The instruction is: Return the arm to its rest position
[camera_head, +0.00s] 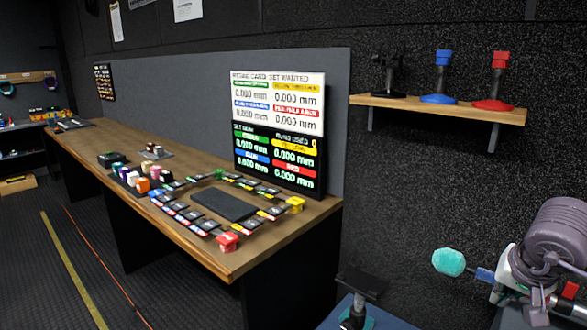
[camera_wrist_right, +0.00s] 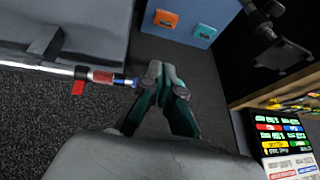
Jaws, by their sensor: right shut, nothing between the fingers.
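My right arm (camera_head: 552,235) comes into the head view at the lower right edge, a grey-purple jointed form bent in front of the dark wall. In the right wrist view my right gripper (camera_wrist_right: 160,78) is shut, its fingertips together with nothing held between them. My left arm and left gripper are not in view. A rod with red and blue bands (camera_wrist_right: 104,77) ends close beside the fingertips in the wrist view; I cannot tell whether they touch. In the head view a fuzzy teal tip (camera_head: 448,262) sits left of the arm, on a blue piece.
A wooden desk (camera_head: 240,258) with small blocks, cards and a measurement display (camera_head: 278,130) stands left of the arm. A wall shelf (camera_head: 440,106) holds black, blue and red stands. A blue-topped case (camera_head: 395,322) with a black stand is at the bottom.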

